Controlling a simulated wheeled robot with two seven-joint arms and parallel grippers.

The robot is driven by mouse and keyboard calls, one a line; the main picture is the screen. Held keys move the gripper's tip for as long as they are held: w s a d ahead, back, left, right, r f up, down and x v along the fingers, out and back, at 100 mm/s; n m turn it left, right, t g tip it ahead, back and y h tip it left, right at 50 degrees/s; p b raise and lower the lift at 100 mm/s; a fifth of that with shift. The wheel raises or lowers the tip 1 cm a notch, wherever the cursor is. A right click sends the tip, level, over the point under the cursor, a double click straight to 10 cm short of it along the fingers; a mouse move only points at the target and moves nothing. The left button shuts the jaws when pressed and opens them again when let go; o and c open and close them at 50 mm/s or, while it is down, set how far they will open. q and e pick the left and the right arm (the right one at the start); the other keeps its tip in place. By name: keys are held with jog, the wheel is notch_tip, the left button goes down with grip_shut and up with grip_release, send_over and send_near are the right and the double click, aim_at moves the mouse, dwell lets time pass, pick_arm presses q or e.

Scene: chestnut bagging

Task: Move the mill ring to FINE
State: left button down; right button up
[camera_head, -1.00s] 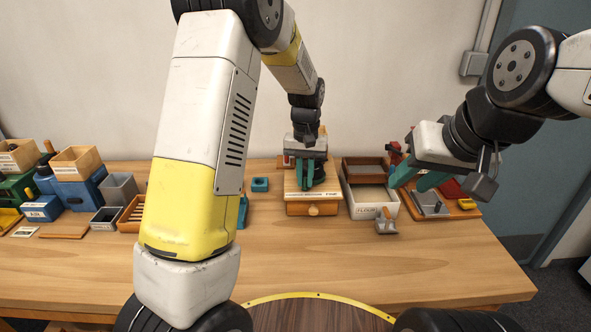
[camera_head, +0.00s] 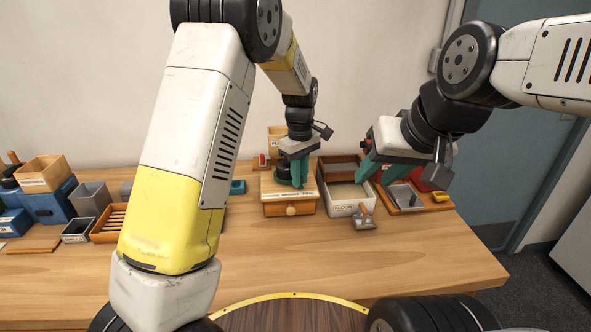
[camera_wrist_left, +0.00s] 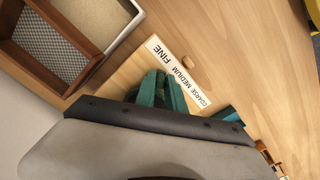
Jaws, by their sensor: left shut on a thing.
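The mill (camera_head: 272,210) is a light wooden box with a drawer and a round knob. A white label strip (camera_wrist_left: 178,70) on it reads COARSE, MEDIUM, FINE, with FINE at the right end in the head view. My left gripper (camera_head: 299,182) is over the mill's top, shut on the mill ring; its teal fingers also show in the left wrist view (camera_wrist_left: 162,92). A dark green part of the ring (camera_head: 283,173) shows left of the fingers. The rest of the ring and its pointer are hidden. My right gripper (camera_head: 382,176) is open and empty above the flour box's right side.
The white FLOUR box (camera_head: 345,210) and a brown sieve tray (camera_head: 338,163) stand right of the mill. A small metal scoop (camera_head: 364,222) lies in front. A board with a metal piece (camera_head: 402,198) is further right. Bins and crates (camera_head: 92,196) fill the left. The front table is clear.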

pick_arm(q)
jog(key=shift+w+d+n, duration=0.2)
jog(key=shift+d+n, duration=0.05)
jog(key=shift+n, duration=0.15)
jog(key=c, duration=1.4)
grip_release()
jog(key=shift+r, duration=0.1)
notch_tip(320, 180, up, 8)
jog(key=shift+f, duration=0.15)
